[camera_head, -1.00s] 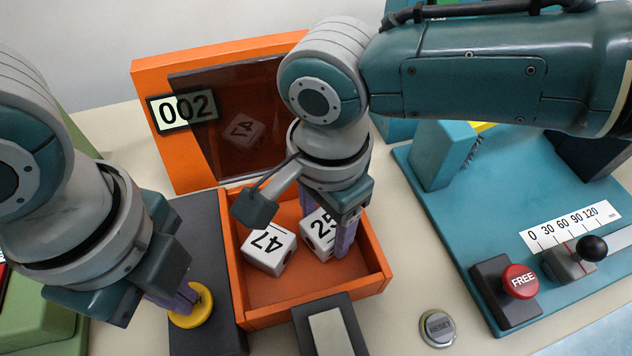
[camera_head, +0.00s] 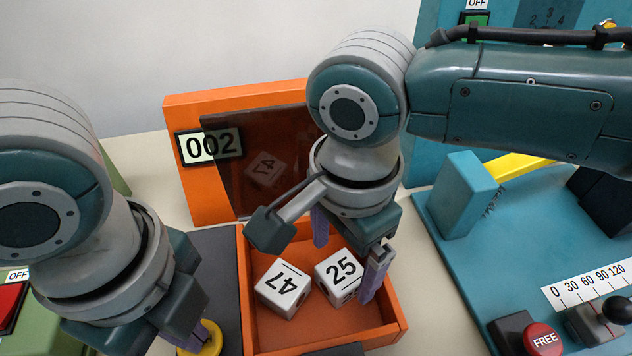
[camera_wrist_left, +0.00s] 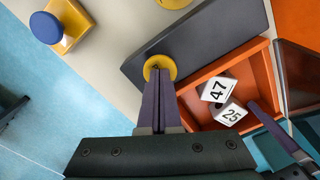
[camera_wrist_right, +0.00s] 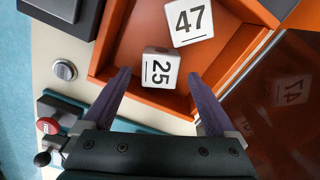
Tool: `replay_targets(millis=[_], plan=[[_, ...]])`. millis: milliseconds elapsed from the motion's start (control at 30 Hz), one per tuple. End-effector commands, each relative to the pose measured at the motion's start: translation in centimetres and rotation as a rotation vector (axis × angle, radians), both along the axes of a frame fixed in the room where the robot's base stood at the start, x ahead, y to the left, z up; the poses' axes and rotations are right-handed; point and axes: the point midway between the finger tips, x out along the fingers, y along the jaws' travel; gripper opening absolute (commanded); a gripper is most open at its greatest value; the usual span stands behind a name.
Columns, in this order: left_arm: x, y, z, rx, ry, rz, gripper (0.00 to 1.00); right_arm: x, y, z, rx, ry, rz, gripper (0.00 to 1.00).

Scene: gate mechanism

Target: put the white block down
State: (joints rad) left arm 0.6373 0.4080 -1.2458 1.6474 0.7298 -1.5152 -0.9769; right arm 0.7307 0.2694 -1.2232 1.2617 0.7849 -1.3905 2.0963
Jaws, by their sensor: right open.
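The white block marked 25 (camera_head: 339,272) rests in the orange tray (camera_head: 395,315), close beside the white block marked 47 (camera_head: 283,289). Both also show in the right wrist view, block 25 (camera_wrist_right: 160,68) and block 47 (camera_wrist_right: 189,20). My right gripper (camera_head: 347,254) is open, its fingers apart and above block 25, with nothing held. In the right wrist view its fingertips (camera_wrist_right: 158,76) stand either side of block 25, clear of it. My left gripper (camera_wrist_left: 158,72) is shut, fingertips together at the yellow round button (camera_wrist_left: 160,66); contact is hard to judge.
An orange panel (camera_head: 185,185) with a dark pane and a display reading 002 (camera_head: 211,146) stands behind the tray. To the right, a teal base (camera_head: 470,265) carries a red FREE button (camera_head: 541,338) and a scale. The tray walls surround the blocks.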

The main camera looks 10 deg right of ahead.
Motion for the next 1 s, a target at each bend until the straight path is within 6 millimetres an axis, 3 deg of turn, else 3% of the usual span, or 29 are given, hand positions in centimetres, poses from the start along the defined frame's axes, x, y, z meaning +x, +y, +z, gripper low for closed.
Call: replay_targets(millis=[200,433,667,867,1000], plan=[[0.0,0.0,-0.1,0.001,0.000,0.001,0.00,0.1,0.0,5.2,0.003,-0.004,0.000,0.92],[0.0,0.0,-0.1,0.001,0.000,0.001,0.00,0.0,0.0,8.5,0.002,-0.001,0.000,0.92],[0.0,0.0,-0.1,0.001,-0.001,0.001,0.00,-1.6,1.6,8.4,0.069,-0.009,0.150,0.92],[0.0,0.0,0.0,0.001,-0.001,0.001,0.00,-4.9,4.3,7.5,0.225,-0.121,0.526,0.92],[0.0,0.1,0.0,0.001,-0.001,0.001,0.00,-6.6,3.8,7.3,0.251,-0.254,0.761,0.92]])
